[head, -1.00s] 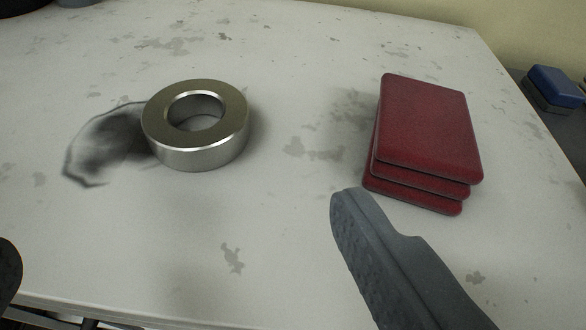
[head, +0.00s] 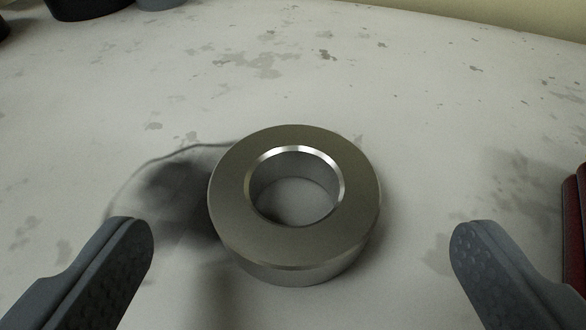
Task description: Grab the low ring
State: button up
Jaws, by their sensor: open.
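The low ring (head: 295,245) is a thick grey metal ring with a wide round hole. It lies flat on the white, stained table in the middle of the head view. My gripper (head: 300,245) is open, with one dark grey finger at the lower left and the other at the lower right. The ring shows between and slightly beyond the two fingertips, with a clear gap on each side. Neither finger appears to touch it.
The edge of a dark red stack (head: 573,230) shows at the far right, beyond the right finger. Dark round objects (head: 90,8) stand at the back left. The white tabletop (head: 420,110) behind the ring is clear apart from stains.

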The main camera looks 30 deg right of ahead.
aim_at(293, 207)
jog(key=b+x, duration=0.1)
jog(key=x, duration=0.3)
jog(key=shift+a+f, duration=0.15)
jog(key=shift+f, duration=0.1)
jog(key=shift+w+d+f, duration=0.1)
jog(key=shift+w+d, duration=0.1)
jog(key=shift+w, duration=0.15)
jog(key=c, duration=1.5)
